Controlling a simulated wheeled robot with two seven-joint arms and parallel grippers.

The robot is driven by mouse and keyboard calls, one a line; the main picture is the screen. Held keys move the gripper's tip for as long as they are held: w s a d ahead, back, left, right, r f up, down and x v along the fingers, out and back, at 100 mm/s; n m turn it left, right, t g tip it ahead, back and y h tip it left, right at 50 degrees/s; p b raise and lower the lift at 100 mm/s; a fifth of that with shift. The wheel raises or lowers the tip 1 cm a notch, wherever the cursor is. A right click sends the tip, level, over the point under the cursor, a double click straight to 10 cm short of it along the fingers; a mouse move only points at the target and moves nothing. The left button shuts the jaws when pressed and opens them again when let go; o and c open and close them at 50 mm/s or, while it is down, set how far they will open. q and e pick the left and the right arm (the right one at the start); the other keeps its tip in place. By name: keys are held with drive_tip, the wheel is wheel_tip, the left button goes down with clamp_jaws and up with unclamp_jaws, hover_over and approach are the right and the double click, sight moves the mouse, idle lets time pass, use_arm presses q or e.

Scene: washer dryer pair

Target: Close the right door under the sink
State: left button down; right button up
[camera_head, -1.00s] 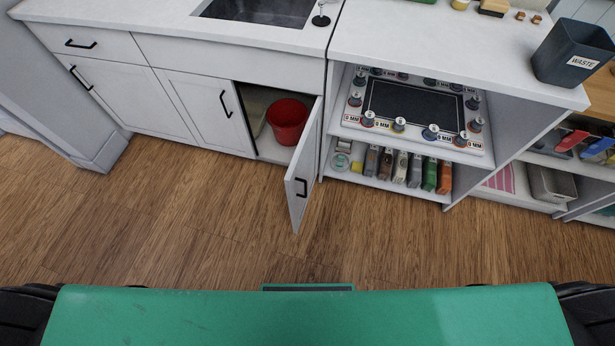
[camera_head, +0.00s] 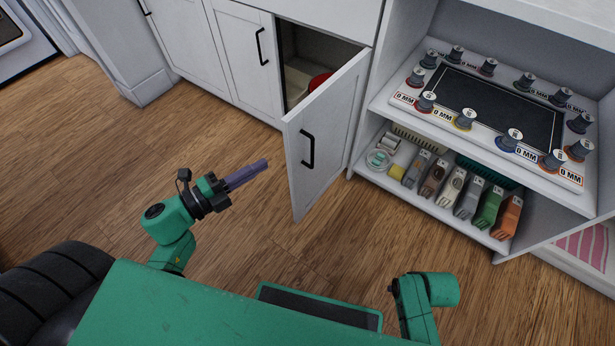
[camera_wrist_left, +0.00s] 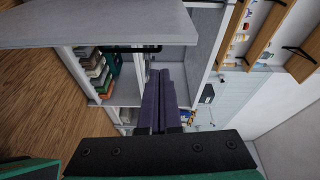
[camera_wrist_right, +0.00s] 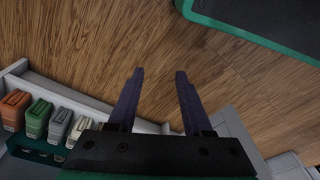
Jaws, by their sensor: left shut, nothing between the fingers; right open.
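The right door (camera_head: 325,130) under the sink is white with a black bar handle (camera_head: 308,150). It stands wide open, swung out from the cabinet. Behind it a red bucket (camera_head: 319,80) shows partly inside the cabinet. My left gripper (camera_head: 264,164) is shut and empty, to the left of the door's free edge and apart from it. In the left wrist view the shut fingers (camera_wrist_left: 160,100) point past a white panel (camera_wrist_left: 100,22) with a dark handle. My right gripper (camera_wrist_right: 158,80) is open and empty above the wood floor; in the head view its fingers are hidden.
The neighbouring closed door (camera_head: 245,55) is left of the opening. An open shelf unit with a panel of knobs (camera_head: 490,110) and several coloured items (camera_head: 460,195) stands right of the open door. Wood floor (camera_head: 90,150) is clear at left.

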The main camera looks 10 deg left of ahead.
sight(287, 143)
use_arm(q)
drive_tip(key=w+d, duration=0.2)
drive_tip(key=w+d+m, duration=0.1)
drive_tip(key=w+d, duration=0.1)
drive_tip(key=w, duration=0.1)
drive_tip(key=w+d+r+m+h, duration=0.1)
drive_tip(key=w+d, duration=0.1)
drive_tip(key=shift+w+g, duration=0.25)
drive_tip(key=shift+g, duration=0.05)
drive_tip(key=shift+w+a, duration=0.15)
drive_tip(key=shift+a, duration=0.35)
use_arm(e)
drive_tip(key=r, duration=0.1)
drive_tip(key=w+r, duration=0.1)
drive_tip(key=r, duration=0.1)
drive_tip(key=shift+a, duration=0.15)
use_arm(q)
drive_tip(key=shift+a+b, duration=0.1)
drive_tip(key=shift+b, duration=0.25)
